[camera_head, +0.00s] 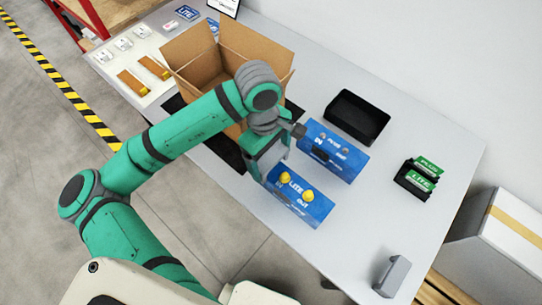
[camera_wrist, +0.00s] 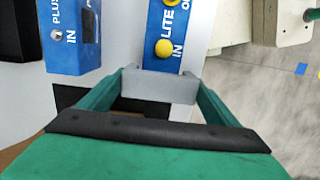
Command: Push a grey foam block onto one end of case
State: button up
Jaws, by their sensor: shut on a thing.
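The blue LITE case (camera_head: 301,200) with two yellow caps lies near the table's front edge. My gripper (camera_head: 266,172) is at its left end, the IN end. In the wrist view my gripper (camera_wrist: 160,88) is shut on a grey foam block (camera_wrist: 158,87), held crosswise between the fingers. The block meets the IN end of the LITE case (camera_wrist: 169,25); how far it is seated I cannot tell. A second grey foam block (camera_head: 393,276) stands at the table's right front edge.
A blue PLUS case (camera_head: 334,150) lies just behind the LITE case. An open cardboard box (camera_head: 190,58) stands on a black mat to the left. The table's right part is mostly clear.

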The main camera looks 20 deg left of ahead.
jog(key=shift+f, duration=2.05)
dwell(2.0)
jog(key=o, duration=0.9)
jog(key=shift+o, duration=0.2)
jog(key=shift+r, duration=3.5)
